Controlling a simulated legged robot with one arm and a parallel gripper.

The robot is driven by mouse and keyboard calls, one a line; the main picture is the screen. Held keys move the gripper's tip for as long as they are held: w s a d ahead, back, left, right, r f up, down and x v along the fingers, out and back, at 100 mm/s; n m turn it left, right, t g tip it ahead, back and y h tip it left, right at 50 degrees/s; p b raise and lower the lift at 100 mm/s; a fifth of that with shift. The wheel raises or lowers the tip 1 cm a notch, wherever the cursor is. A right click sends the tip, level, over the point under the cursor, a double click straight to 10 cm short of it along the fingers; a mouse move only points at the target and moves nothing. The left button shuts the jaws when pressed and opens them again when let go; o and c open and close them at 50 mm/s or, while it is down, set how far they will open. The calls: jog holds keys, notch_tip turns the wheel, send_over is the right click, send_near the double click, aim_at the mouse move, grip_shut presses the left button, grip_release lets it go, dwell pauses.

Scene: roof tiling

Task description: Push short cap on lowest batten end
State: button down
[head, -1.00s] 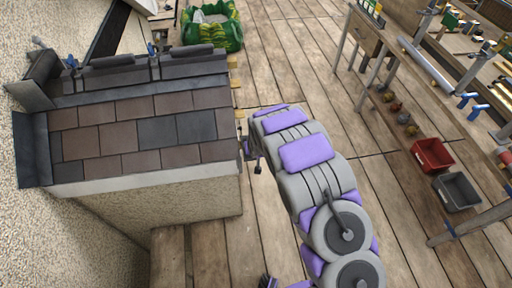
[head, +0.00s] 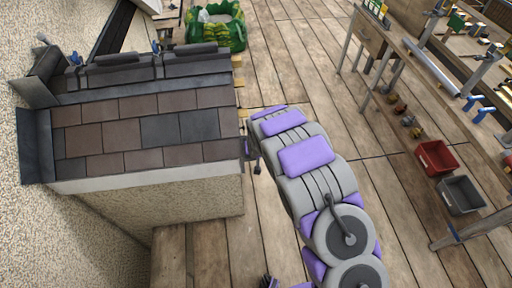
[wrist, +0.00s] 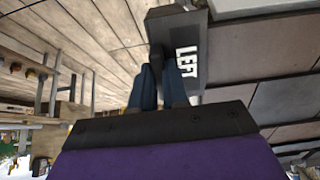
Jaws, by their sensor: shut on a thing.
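My gripper (wrist: 158,88) has its blue fingers shut on a dark grey cap (wrist: 188,45) marked "LEFT" in white. In the head view my gripper (head: 250,149) is at the right edge of the tiled roof (head: 140,132), near its lower corner, small and partly hidden by my arm. Pale wooden batten ends (head: 240,113) stick out along this edge above the gripper. The lowest batten end is not clearly visible, and I cannot tell whether the cap is on it. The cap lies close against the roof edge in the wrist view.
Plank decking (head: 300,75) lies open right of the roof. A workbench (head: 385,55) with tools stands at the right, with a red bin (head: 435,157) and a grey bin (head: 461,195) below. A green bag (head: 217,32) stands behind the roof.

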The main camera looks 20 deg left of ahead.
jog(key=shift+s+a+b, duration=0.25)
jog(key=shift+a+b, duration=0.1)
jog(key=shift+a, duration=0.1)
dwell(0.9)
jog(key=c, duration=1.1)
grip_release()
jog(key=shift+o, duration=0.2)
jog(key=p+v, duration=0.5)
jog(key=v, duration=0.1)
